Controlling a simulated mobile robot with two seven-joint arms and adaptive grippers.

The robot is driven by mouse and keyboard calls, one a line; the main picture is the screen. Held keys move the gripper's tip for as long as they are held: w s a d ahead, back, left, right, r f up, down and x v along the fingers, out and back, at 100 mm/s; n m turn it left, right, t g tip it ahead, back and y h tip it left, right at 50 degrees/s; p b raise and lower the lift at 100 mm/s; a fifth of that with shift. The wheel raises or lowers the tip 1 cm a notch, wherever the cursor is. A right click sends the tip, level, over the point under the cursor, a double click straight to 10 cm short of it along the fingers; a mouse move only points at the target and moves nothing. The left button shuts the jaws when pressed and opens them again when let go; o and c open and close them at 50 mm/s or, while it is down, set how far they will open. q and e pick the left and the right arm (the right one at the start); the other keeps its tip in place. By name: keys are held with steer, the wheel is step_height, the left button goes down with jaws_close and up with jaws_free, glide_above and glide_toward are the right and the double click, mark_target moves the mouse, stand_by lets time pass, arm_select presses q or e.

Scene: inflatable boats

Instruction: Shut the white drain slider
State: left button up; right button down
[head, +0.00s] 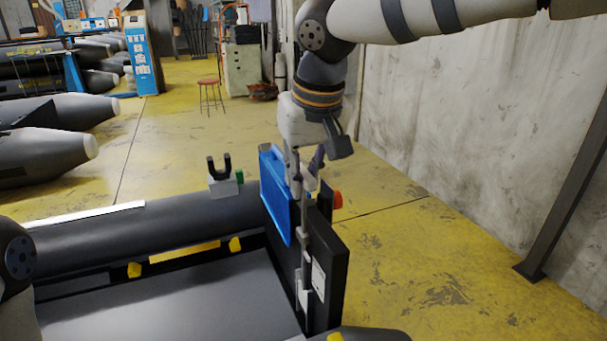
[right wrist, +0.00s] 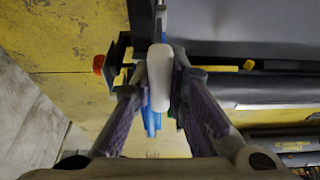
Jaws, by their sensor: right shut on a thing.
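The boat's black transom (head: 331,262) stands upright at the end of the dark hull, with a small white plate (head: 318,278) on its face. A pale grey upright bar (head: 304,240) runs down beside the transom to a small white block low down; I take it for the drain slider. My right gripper (head: 307,180) is above the transom at the bar's upper end. In the right wrist view, its fingers are shut on a rounded white piece (right wrist: 160,75), apparently the slider's top. Whether the drain opening is covered is hidden. My left gripper is outside the view.
A blue panel (head: 280,197) sits against the transom right beside my right gripper. A red knob (head: 337,200) sticks out behind. A black forked holder (head: 219,168) stands on the tube. A concrete wall (head: 480,120) rises at the right, with clear yellow floor before it.

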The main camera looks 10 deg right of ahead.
mark_target(306, 194)
steer(key=shift+d+f, duration=0.1)
steer(key=shift+f, duration=2.25)
steer(key=c, duration=1.4)
jaws_free()
steer(key=shift+c, duration=0.2)
steer(key=shift+r, duration=3.5)
